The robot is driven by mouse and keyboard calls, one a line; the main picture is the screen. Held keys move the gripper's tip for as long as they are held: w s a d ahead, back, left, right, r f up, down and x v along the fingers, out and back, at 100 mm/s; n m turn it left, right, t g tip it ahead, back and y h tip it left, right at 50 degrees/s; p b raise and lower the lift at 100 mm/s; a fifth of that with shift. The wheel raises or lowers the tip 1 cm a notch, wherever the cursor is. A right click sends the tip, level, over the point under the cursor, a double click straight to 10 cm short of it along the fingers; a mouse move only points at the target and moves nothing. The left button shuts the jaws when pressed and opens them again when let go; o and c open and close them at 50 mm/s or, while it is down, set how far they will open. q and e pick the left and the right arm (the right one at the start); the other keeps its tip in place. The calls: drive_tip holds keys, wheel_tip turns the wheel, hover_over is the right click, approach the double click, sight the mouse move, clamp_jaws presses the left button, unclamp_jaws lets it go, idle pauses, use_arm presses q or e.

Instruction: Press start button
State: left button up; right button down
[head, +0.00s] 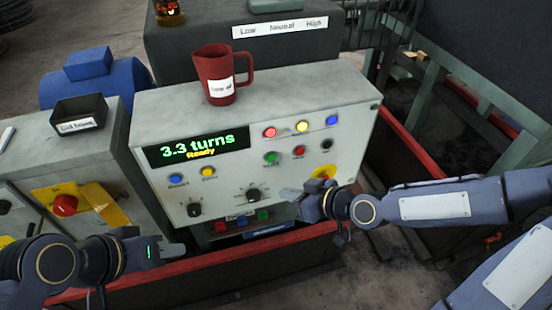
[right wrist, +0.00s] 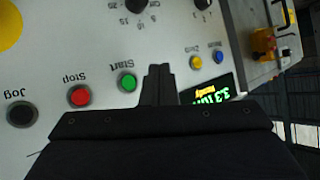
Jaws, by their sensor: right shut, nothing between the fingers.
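The green Start button (head: 271,157) is on the front of the grey control panel, left of the red Stop button (head: 299,151) and the black Jog button (head: 326,145). In the right wrist view the Start button (right wrist: 127,82) shows upside down, beside the fingertips. My right gripper (head: 287,193) is shut and empty, in front of the panel and below the Start button in the head view. Its fingers (right wrist: 158,84) look apart from the button; the gap to the panel is unclear. My left gripper (head: 178,250) is low at the left, away from the panel buttons; its opening is unclear.
The display (head: 197,146) reads "3.3 turns" and "Ready". A red mug (head: 215,72) stands on the panel top. A yellow-backed red button (head: 65,205) is on the left cabinet. A red rail (head: 190,272) runs below the panel.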

sight(271, 158)
drive_tip(key=shift+w, duration=0.1)
drive_tip(key=w+a+b, duration=0.1)
drive_tip(key=w+a, duration=0.1)
drive_tip(key=w, duration=0.6)
drive_tip(key=shift+a, duration=0.4)
drive_tip(key=shift+w, duration=0.1)
drive_tip(key=shift+w, duration=0.1)
idle(1.6)
drive_tip(key=shift+w+a+b, duration=0.1)
drive_tip(key=shift+w+b, duration=0.2)
drive_tip(key=shift+b, duration=0.1)
